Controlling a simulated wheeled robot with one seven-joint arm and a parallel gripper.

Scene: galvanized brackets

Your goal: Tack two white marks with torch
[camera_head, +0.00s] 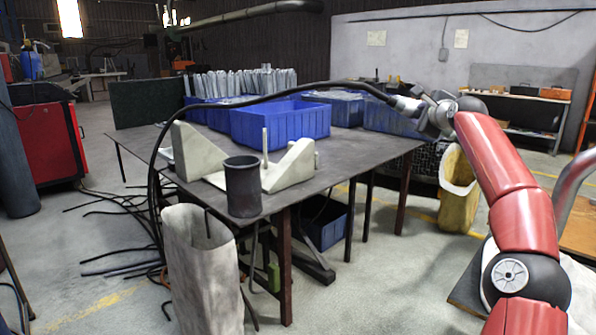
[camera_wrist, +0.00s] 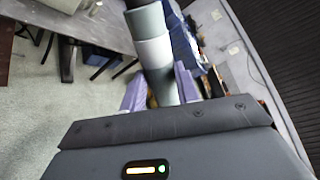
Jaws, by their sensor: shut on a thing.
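My gripper (camera_head: 436,114) is at the right, raised above the table's right side. It is shut on the torch (camera_head: 405,104), whose black cable arcs left over the table and down to the floor. In the wrist view the torch (camera_wrist: 154,52) is a pale grey cylinder between the two purple fingers of my gripper (camera_wrist: 160,92). A pale grey bracket with two triangular upright ends (camera_head: 290,166) lies at the table's front, well left of my gripper. I cannot make out the white marks on it. The torch's tip is not clear.
The dark table (camera_head: 360,153) carries a large blue bin (camera_head: 280,124) and several other bins at the back, some with metal parts. A dark cylindrical cup (camera_head: 243,188) is at the front edge. A pale sack (camera_head: 203,270) stands before the table; a yellow bin (camera_head: 457,195) stands right.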

